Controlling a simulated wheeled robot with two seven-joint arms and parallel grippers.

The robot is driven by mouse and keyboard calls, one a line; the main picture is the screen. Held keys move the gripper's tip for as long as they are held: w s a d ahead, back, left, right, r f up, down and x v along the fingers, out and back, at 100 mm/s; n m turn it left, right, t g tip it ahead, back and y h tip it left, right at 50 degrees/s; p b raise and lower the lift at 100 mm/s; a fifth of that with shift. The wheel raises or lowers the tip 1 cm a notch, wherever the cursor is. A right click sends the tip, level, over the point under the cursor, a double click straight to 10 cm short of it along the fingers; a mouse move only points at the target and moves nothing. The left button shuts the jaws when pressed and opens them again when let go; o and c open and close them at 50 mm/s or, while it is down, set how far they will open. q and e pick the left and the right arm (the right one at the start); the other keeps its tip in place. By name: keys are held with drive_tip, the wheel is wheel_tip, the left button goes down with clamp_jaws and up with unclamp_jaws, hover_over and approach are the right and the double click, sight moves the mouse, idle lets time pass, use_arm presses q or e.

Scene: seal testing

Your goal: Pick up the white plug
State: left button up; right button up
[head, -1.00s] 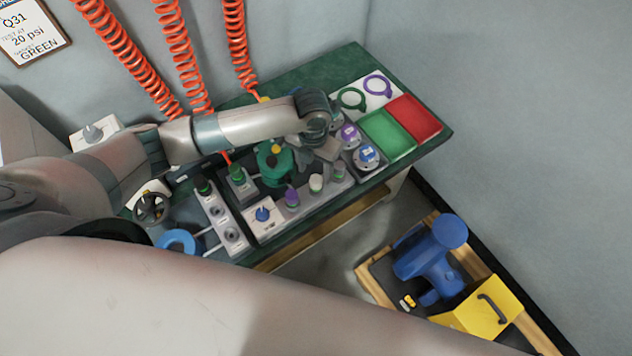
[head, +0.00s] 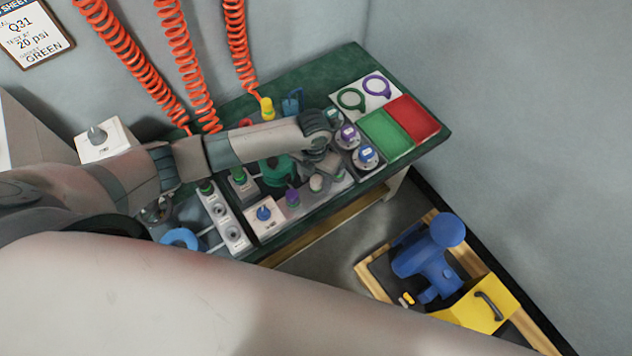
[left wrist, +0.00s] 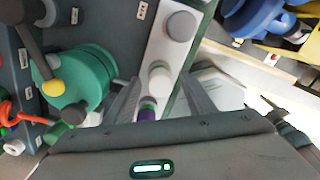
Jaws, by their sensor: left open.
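The white plug (head: 316,183) stands upright in a light strip on the bench, between the purple plug (head: 292,197) and a grey plug. In the left wrist view the white plug (left wrist: 160,79) shows its round top between my two fingers, with the grey plug (left wrist: 181,26) beyond it and the purple plug (left wrist: 147,112) nearer. My left gripper (head: 322,172) is open and empty, over the strip and close to the white plug. I cannot tell the exact gap. My right gripper is out of view.
A green round device (left wrist: 82,77) stands beside the strip. Dials, a green tray (head: 386,134) and a red tray (head: 415,117) lie to the right. Orange coiled hoses hang behind.

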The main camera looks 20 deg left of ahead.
sight(317, 179)
use_arm(q)
drive_tip(key=c, duration=1.2)
drive_tip(key=shift+r, duration=0.2)
drive_tip(key=shift+w+r+b, duration=0.1)
drive_tip(key=shift+r+b, duration=0.25)
drive_tip(key=shift+r, duration=0.25)
wheel_tip(317, 179, up, 3)
drive_tip(key=shift+d+f+b, duration=0.1)
drive_tip(key=shift+f+b, duration=0.1)
drive_tip(key=shift+b, duration=0.3)
drive_tip(key=s+d+r+b, duration=0.1)
drive_tip(key=s+d+r, duration=0.1)
drive_tip(key=d, duration=0.3)
drive_tip(key=s+d+r+b, duration=0.1)
drive_tip(key=s+d+r, duration=0.1)
drive_tip(key=d+r, duration=0.3)
drive_tip(key=shift+s+d+b, duration=0.3)
drive_tip(key=shift+s, duration=0.1)
drive_tip(key=shift+a, duration=0.1)
